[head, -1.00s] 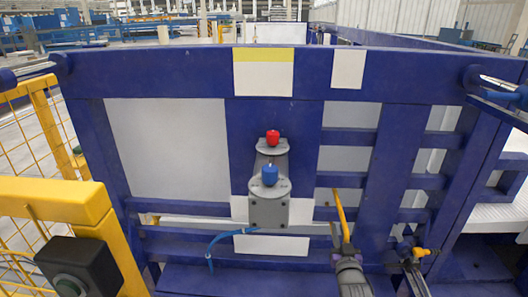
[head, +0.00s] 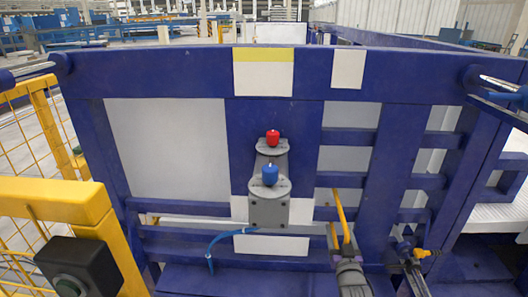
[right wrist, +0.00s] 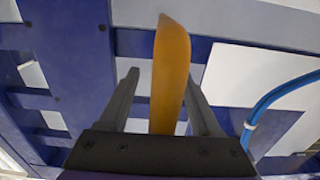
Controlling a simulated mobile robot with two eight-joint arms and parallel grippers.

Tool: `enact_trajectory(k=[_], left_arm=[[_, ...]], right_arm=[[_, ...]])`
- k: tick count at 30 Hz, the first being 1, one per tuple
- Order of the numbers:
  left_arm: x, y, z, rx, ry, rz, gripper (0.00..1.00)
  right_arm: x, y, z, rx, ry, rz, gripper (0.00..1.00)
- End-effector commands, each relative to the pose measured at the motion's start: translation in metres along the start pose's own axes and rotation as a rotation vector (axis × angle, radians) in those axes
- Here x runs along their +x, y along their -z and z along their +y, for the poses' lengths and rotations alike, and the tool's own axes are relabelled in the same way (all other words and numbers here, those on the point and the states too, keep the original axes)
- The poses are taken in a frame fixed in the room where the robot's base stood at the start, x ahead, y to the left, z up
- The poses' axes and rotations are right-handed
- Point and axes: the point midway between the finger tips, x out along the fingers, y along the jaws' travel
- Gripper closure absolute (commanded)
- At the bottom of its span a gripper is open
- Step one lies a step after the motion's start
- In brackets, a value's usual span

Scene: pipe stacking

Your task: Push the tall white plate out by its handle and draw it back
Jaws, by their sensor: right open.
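A yellow handle-like bar (head: 341,212) stands near the right part of the blue frame and reaches down to my right gripper (head: 345,250). In the right wrist view the bar (right wrist: 171,75) lies between my two fingers (right wrist: 162,105), with a gap on each side. My right gripper is open around it. White panels show behind the frame: a large one (head: 165,145) at left, and a narrower one (head: 345,158) at right, partly covered by blue rails. I cannot tell which panel the bar joins. My left gripper is not in view.
A grey bracket (head: 268,210) with a red knob (head: 272,137) and a blue knob (head: 270,174) sticks out mid-frame. A blue hose (head: 222,238) hangs below it. A yellow guard (head: 60,203) with a black box (head: 80,265) stands at left.

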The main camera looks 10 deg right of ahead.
Motion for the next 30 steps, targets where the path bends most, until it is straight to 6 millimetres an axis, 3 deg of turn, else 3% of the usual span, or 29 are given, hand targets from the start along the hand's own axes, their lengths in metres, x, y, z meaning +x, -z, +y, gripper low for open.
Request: enact_trajectory(k=[13,30], left_arm=[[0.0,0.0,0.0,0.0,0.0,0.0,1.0],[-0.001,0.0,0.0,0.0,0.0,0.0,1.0]], right_arm=[[-0.003,0.001,0.0,0.0,0.0,0.001,0.35],[-0.059,0.0,0.0,0.0,0.0,0.001,0.35]])
